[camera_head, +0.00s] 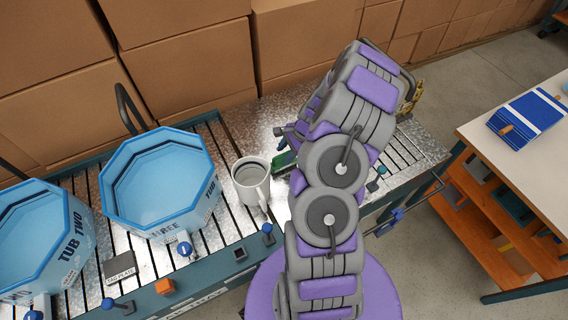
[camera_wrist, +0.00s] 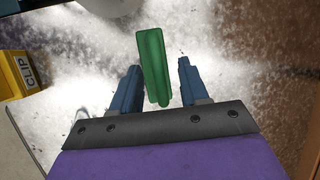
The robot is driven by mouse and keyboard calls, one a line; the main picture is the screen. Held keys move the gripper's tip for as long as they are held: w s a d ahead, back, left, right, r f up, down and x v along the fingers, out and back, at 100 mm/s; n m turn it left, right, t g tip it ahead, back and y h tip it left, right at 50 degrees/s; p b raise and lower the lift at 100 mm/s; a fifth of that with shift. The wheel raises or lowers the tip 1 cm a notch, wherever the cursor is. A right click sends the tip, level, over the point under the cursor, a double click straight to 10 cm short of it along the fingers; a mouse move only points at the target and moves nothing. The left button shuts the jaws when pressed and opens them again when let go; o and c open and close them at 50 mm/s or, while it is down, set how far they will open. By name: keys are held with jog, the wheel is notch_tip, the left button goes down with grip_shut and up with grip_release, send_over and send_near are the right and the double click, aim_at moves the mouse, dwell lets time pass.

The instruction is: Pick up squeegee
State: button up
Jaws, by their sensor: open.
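A green bar-shaped thing, which looks like the squeegee (camera_wrist: 154,68), is in the middle of the wrist view over the bright metal surface. My gripper (camera_wrist: 160,66) is open, with one blue finger on each side of the green bar and a visible gap on both sides. The bar's near end lies between the fingers and its far end reaches past the fingertips. In the head view a green piece (camera_head: 283,160) shows beside the mug, partly hidden by my arm. I cannot tell the height between fingers and bar.
A grey-white mug (camera_head: 250,178) stands just left of the green piece. Blue tubs, including tub three (camera_head: 160,185), stand on the roller conveyor at left. A yellow box marked CLIP (camera_wrist: 20,75) is at the wrist view's left. A side table (camera_head: 540,130) is at right.

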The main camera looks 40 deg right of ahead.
jog(key=shift+x, duration=0.95)
jog(key=shift+a, duration=0.1)
grip_shut()
